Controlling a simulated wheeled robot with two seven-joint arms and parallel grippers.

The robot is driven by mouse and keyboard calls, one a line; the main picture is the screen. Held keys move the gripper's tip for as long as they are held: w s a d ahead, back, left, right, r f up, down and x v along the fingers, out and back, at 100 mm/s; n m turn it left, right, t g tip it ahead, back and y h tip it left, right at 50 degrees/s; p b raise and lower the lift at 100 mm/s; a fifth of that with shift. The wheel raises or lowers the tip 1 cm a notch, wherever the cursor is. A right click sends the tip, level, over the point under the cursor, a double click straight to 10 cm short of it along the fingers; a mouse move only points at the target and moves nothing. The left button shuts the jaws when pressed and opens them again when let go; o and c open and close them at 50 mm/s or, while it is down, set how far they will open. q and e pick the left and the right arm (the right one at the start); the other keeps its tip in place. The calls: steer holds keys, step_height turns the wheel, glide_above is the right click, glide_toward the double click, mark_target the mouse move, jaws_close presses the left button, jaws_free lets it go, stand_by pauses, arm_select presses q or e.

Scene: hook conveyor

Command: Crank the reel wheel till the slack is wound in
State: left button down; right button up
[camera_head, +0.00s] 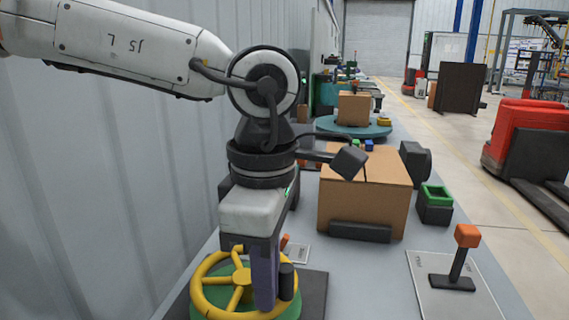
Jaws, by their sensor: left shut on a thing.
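The reel wheel (207,295) is a yellow spoked handwheel on a green round base, set on a dark plate at the bottom left of the bench. A dark upright crank knob (287,281) stands on the right part of its rim. My left gripper (268,300) points straight down over the wheel's right side and is shut at the knob. The fingers and wrist hide part of the wheel's far rim and the exact contact. My right gripper is not in view.
A brown box (367,195) stands behind the wheel. A lever with an orange knob (467,236) rises from a plate at the right, near a green-topped block (436,196). A turntable (345,128) carries another box farther back. A grey wall runs along the left.

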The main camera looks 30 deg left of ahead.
mark_target(292, 269)
arm_select(q)
steer(key=shift+d+f, duration=0.1)
steer(key=shift+d, duration=0.3)
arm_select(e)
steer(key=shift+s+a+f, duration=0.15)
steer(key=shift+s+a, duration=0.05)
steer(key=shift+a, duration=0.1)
arm_select(q)
steer(key=shift+w+d, duration=0.2)
steer(key=shift+w, duration=0.15)
steer(key=shift+w+d, duration=0.25)
steer(key=shift+w, duration=0.25)
steer(key=shift+w+d, duration=0.2)
steer(key=shift+w, duration=0.7)
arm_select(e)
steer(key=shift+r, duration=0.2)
arm_select(q)
steer(key=shift+a, duration=0.1)
steer(key=shift+w+a+p, duration=0.4)
steer(key=shift+w+a, duration=0.2)
steer(key=shift+w, duration=0.3)
steer(key=shift+w+a+p, duration=0.4)
steer(key=shift+w+a, duration=0.15)
steer(key=shift+w, duration=0.3)
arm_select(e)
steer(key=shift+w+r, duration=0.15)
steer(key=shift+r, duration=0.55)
